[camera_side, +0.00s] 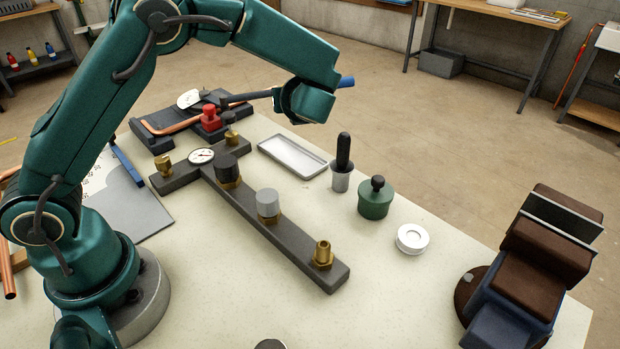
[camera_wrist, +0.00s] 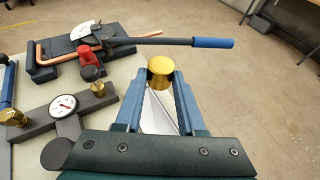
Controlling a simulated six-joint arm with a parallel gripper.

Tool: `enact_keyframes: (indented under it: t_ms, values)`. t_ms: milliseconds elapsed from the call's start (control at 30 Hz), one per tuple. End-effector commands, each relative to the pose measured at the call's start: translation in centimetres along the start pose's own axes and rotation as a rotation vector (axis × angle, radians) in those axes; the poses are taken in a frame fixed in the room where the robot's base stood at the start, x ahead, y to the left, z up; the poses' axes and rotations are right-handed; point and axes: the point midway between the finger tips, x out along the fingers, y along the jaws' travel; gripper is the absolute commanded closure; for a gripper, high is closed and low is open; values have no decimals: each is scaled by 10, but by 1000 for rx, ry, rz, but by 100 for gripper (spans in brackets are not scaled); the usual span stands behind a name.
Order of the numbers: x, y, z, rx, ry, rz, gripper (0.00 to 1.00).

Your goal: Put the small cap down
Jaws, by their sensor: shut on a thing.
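A small gold-coloured cap (camera_wrist: 161,70) sits between the two fingertips of my gripper (camera_wrist: 160,85) in the wrist view. The jaws are shut on it and hold it up above the bench. In the side view my gripper's teal wrist end is over the far part of the bench, and its fingertips and the cap are hidden behind it. The dark bar (camera_side: 292,251) on the bench bears a black cap (camera_side: 228,168), a grey cap (camera_side: 268,203) and an open brass fitting (camera_side: 323,253) at its near end.
A shallow metal tray (camera_side: 293,171) lies below, right of the bar. A black-handled tool (camera_side: 343,155), green pot (camera_side: 376,200) and white ring (camera_side: 412,238) stand right. A pipe bender with a blue-ended lever (camera_wrist: 212,43) reaches past my gripper. A gauge (camera_side: 201,156) sits on the bar.

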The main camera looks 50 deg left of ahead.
Motion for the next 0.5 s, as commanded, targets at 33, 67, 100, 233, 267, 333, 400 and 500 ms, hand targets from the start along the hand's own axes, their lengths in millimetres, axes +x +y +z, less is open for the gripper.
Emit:
enact_keyframes:
  t_ms: [33,67,100,233,267,333,400,500]
  values:
    - [3,0,-10,6,2,1,100]
    - [6,0,-15,6,2,2,100]
    - [8,0,-20,4,1,1,100]
    - [13,0,-33,2,1,2,100]
    - [15,0,-37,2,1,2,100]
    - [20,1,-48,5,2,3,100]
    - [25,1,-60,5,2,3,100]
    - [30,1,-74,2,2,3,100]
